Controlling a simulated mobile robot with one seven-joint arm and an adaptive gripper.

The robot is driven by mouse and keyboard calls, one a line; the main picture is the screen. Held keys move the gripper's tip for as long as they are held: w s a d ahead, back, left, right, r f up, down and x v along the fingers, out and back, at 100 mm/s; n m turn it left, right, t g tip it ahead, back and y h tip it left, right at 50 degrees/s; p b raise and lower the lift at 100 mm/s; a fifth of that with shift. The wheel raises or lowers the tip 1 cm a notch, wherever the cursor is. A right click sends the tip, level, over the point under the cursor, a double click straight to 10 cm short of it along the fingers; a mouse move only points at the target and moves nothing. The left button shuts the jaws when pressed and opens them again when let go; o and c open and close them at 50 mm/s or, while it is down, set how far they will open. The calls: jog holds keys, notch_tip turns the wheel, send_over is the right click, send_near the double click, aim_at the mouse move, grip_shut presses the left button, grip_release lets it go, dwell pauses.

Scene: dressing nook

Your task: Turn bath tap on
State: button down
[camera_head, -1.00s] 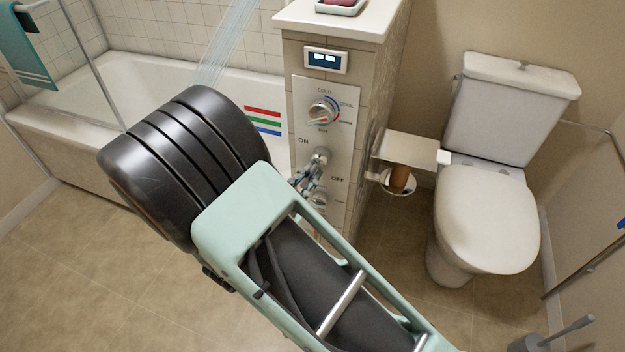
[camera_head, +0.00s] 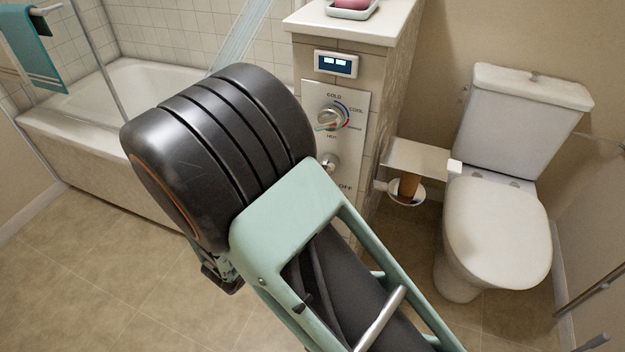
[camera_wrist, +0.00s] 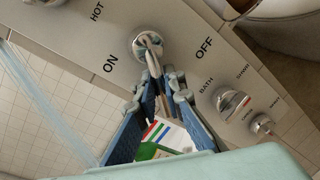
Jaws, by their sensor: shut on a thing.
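The bath tap is a round chrome knob with a lever on the tiled pillar's control plate, between ON and OFF. In the wrist view the tap (camera_wrist: 147,44) is at upper middle, its lever pointing down toward my fingers. My gripper (camera_wrist: 158,84) is shut on the tap lever. In the head view my arm covers the gripper and much of the plate; part of the tap (camera_head: 328,162) shows just past the arm. Pale water-like streaks (camera_head: 246,38) fall over the white bathtub (camera_head: 150,82).
A temperature dial (camera_head: 332,116) sits above the tap. A knob marked BATH (camera_wrist: 230,101) and a smaller knob (camera_wrist: 262,124) are on the plate's other side. A paper holder (camera_head: 418,157) and toilet (camera_head: 497,210) stand right. Floor at left is clear.

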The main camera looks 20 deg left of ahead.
jog(key=c, duration=2)
grip_release()
jog(key=shift+s, duration=0.1)
jog(key=v, duration=1.2)
